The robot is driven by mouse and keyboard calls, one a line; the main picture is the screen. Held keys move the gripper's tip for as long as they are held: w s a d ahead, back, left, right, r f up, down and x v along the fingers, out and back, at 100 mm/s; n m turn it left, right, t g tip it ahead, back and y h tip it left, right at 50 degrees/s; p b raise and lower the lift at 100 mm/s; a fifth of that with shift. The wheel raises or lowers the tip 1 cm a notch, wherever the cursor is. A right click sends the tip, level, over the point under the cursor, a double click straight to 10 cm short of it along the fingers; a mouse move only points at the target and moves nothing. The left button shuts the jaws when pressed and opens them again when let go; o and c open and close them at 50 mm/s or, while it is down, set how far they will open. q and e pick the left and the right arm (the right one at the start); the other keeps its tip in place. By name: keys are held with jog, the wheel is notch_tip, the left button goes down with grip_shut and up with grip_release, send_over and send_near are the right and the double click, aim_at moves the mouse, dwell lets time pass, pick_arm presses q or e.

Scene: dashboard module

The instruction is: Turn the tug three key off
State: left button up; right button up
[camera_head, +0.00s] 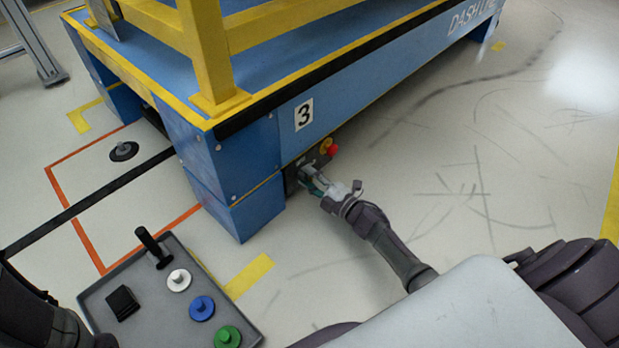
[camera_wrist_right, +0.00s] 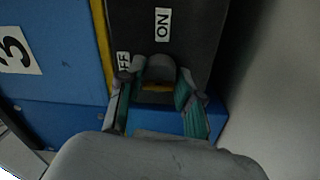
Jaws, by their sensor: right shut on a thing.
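The blue tug (camera_head: 340,95) carries a number 3 label (camera_head: 304,114) on its side. A small dark key panel (camera_head: 291,180) sits low on it, below the label. In the right wrist view the panel (camera_wrist_right: 190,30) shows an ON label (camera_wrist_right: 162,22) and a partly hidden OFF label (camera_wrist_right: 123,62). My right gripper (camera_head: 313,182) is at the panel. In the wrist view its fingers (camera_wrist_right: 160,100) are shut on the grey key (camera_wrist_right: 160,73), one finger on each side. My left arm shows at the lower left, but its gripper is out of view.
A red button (camera_head: 333,150) with a yellow part (camera_head: 326,144) stands just beside my right gripper. A grey control box (camera_head: 150,310) with a black lever and white, blue and green buttons is at the lower left. Yellow rails rise from the tug. The floor at right is clear.

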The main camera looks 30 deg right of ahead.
jog(key=shift+f, duration=0.1)
jog(key=o, duration=1.2)
jog(key=shift+c, duration=0.2)
jog(key=v, duration=1.2)
